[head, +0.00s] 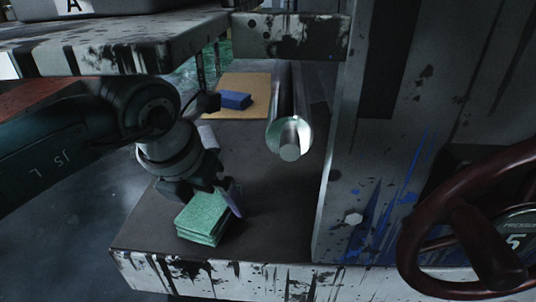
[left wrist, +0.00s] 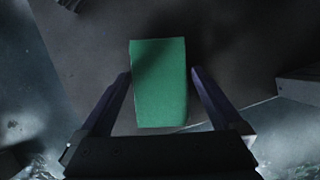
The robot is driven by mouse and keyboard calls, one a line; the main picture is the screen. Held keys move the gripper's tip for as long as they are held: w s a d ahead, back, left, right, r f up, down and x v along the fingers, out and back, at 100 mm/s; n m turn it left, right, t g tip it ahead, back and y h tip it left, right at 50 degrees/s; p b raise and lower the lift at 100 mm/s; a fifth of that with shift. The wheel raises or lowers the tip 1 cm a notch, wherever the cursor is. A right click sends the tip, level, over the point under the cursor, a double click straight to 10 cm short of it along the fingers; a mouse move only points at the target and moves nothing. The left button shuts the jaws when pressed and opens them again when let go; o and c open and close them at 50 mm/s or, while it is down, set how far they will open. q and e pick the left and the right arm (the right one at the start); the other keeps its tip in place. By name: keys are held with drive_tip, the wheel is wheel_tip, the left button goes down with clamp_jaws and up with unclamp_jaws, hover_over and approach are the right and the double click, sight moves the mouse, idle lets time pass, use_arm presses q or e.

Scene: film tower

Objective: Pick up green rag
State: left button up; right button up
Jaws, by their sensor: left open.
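The green rag (head: 203,218) is a folded, layered stack lying on the dark shelf surface (head: 275,215) near its front left corner. In the left wrist view the rag (left wrist: 160,84) shows as a green rectangle between the two fingers. My left gripper (head: 215,196) is just above the rag in the head view, pointing down. In the left wrist view my left gripper (left wrist: 160,78) is open, one finger on each side of the rag, with a gap on both sides. I cannot tell how far the fingertips are above the shelf. My right gripper is not in view.
A blue block (head: 235,100) lies on a tan mat (head: 250,84) farther back. A metal cylinder (head: 289,137) lies right of the rag. A painted metal post (head: 345,180) and a dark red handwheel (head: 408,240) stand at right. A paint-stained ledge (head: 130,52) hangs above my left arm.

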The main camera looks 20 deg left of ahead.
use_arm(q)
drive_tip(key=shift+f, duration=0.15)
drive_tip(key=shift+c, duration=0.4)
drive_tip(key=c, duration=1.1)
